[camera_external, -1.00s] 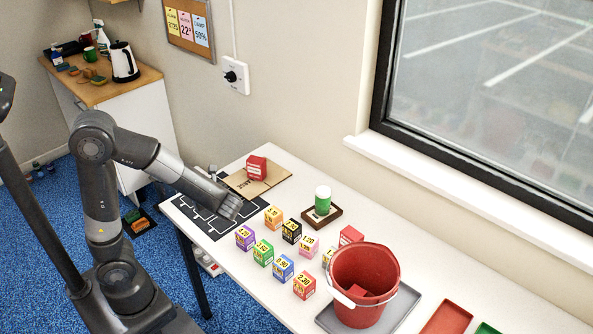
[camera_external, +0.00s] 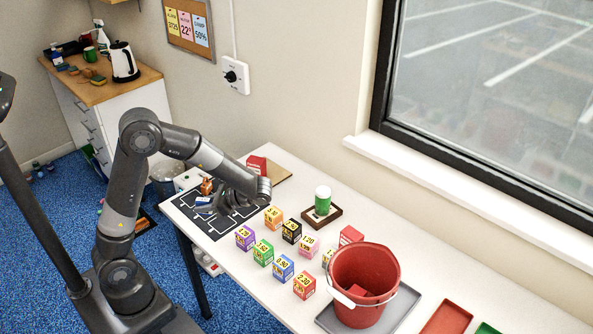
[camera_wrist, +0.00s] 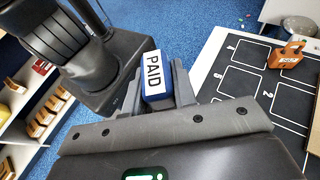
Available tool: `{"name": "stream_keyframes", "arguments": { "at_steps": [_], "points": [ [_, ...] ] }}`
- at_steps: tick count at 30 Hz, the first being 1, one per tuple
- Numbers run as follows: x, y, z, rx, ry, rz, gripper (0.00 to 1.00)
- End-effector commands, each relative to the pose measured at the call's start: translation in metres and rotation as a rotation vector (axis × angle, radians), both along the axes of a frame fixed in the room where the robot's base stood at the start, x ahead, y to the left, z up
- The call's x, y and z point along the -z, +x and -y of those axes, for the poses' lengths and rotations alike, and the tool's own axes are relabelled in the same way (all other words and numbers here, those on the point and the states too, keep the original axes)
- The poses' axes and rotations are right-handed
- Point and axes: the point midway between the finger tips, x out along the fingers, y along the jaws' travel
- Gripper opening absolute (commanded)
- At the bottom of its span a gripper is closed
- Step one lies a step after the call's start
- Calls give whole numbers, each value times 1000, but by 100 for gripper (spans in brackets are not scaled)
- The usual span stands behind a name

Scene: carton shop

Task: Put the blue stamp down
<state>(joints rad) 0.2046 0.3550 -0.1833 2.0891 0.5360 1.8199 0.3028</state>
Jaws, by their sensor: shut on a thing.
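The blue stamp (camera_wrist: 154,78) has a white face marked PAID and sits between the two fingers of my gripper (camera_wrist: 158,88) in the wrist view. My gripper (camera_external: 215,207) is shut on it. In the external view the blue stamp (camera_external: 203,204) shows at the fingertips, over the left part of the black mat (camera_external: 216,232) with white outlined spaces. I cannot tell whether it touches the mat. An orange stamp-like thing (camera_external: 207,186) stands on the mat just behind it; it also shows in the wrist view (camera_wrist: 287,55), in an outlined space.
A red box on brown cardboard (camera_external: 277,179) lies behind my wrist. Several coloured price cubes (camera_external: 264,252) stand right of the mat. A green cylinder (camera_external: 323,200) sits on a brown-framed pad. A red bucket (camera_external: 366,283) stands on a grey tray further right.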

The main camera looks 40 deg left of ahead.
Motion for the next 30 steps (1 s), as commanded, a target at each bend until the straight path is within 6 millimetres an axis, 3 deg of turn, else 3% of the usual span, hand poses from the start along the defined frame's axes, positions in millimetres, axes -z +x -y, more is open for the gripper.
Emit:
{"name": "stream_keyframes", "arguments": {
  "at_steps": [6, 17, 23, 30],
  "points": [
    [19, 12, 31, -453, 0, -2, 2],
    [23, 54, 78, -1169, 0, 0, 2],
    [12, 95, 98, -1595, -1, 3, 2],
    [-16, 168, 104, -2161, -2, 3, 2]
  ]
}}
